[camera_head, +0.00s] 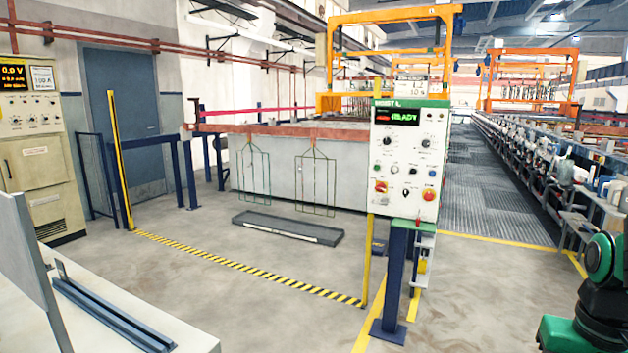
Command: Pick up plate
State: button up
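A flat grey panel (32,265), likely the plate, stands upright at the left edge. It leans slightly and is cut off by the picture edge. Its foot is at the pale table (190,338) in the lower left; how it is held there cannot be seen. A dark blue-grey slotted rail (115,318) lies on this table, right of the panel. My gripper is not in view; only a green and dark part of my arm shows at the lower right, far from the panel.
A white control panel (408,160) on a blue post stands at centre right. Yellow-black floor tape (245,268) crosses the open floor. A dark shallow tray (288,229) lies before a tank with wire racks (318,183).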

aim_at(60, 264)
jog(key=z, duration=0.85)
jog(key=i, duration=1.45)
jog(key=u, duration=3.4)
